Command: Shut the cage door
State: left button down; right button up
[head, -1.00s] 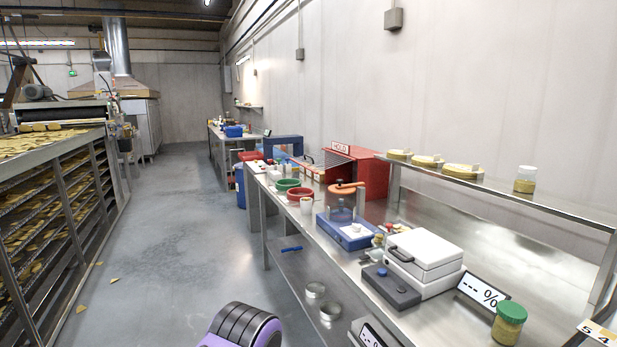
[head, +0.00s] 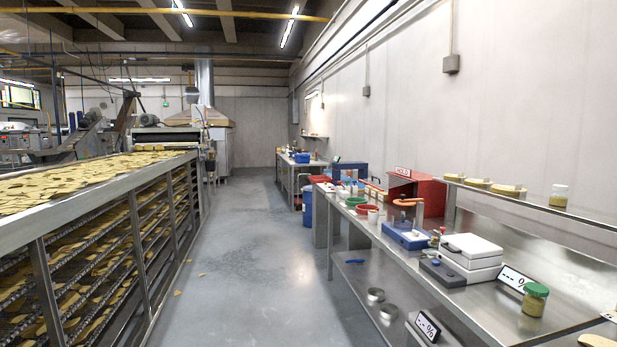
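A red box (head: 424,194) with a small sign on top stands on the steel bench along the right wall, some way ahead. It is the likeliest cage, with what looks like a mesh or slatted side facing left. It is too small to tell how its door stands. Neither of my grippers shows in the head view.
The steel bench (head: 487,310) runs along the right, with a blue device (head: 408,237), a white lidded instrument (head: 471,257) and a green-lidded jar (head: 534,299). A chip-filled rack (head: 118,190) lines the left. The floor aisle (head: 235,265) between is mostly clear.

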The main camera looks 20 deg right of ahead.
aim_at(385, 178)
jog(key=u, duration=0.3)
jog(key=i, duration=3.95)
jog(key=z, duration=0.4)
jog(key=i, duration=1.25)
jog(key=z, duration=1.65)
jog(key=i, duration=0.9)
jog(key=z, duration=1)
